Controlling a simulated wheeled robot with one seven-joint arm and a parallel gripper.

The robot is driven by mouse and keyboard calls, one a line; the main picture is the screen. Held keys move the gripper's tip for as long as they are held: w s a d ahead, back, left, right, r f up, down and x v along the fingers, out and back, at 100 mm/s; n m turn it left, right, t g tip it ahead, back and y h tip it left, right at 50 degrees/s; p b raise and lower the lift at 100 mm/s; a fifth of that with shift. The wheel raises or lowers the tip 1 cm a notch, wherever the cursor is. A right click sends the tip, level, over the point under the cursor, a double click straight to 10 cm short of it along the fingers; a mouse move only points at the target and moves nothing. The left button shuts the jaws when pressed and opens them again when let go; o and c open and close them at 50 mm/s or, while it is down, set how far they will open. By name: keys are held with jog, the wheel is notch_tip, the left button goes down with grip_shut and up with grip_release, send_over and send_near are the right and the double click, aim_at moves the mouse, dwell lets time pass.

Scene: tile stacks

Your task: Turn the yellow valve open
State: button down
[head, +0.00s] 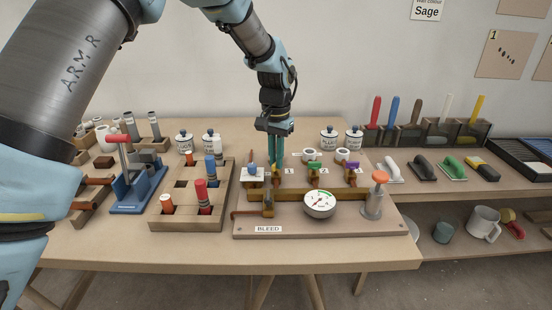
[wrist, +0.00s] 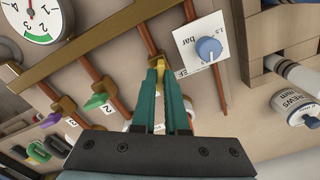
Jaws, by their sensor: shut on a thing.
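The yellow valve handle (wrist: 160,70) shows between my fingertips in the wrist view, above a brass body on a copper pipe. In the head view my gripper (head: 276,163) points straight down at the valve beside the label 1, and its teal fingers hide most of the handle. In the wrist view my gripper (wrist: 160,68) is shut on the yellow handle, which looks roughly in line with the pipe. The pipework stands on the board marked BLEED (head: 345,229). The dial gauge (head: 320,204) is at its front.
A green valve (head: 315,167) and a purple valve (head: 352,169) stand to the right. A blue knob on a white plate (head: 252,170) is close on the left. An orange-topped post (head: 377,190) stands at the board's right. A peg block (head: 187,226) is left of the board.

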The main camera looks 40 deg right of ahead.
jog(key=n, duration=0.5)
jog(key=shift+n, duration=0.4)
dwell(0.4)
jog(key=c, duration=0.9)
grip_release()
jog(key=shift+c, duration=0.2)
jog(key=shift+r, duration=0.15)
notch_tip(320, 180, up, 10)
jog(key=b, duration=0.1)
jog(key=shift+r, duration=0.25)
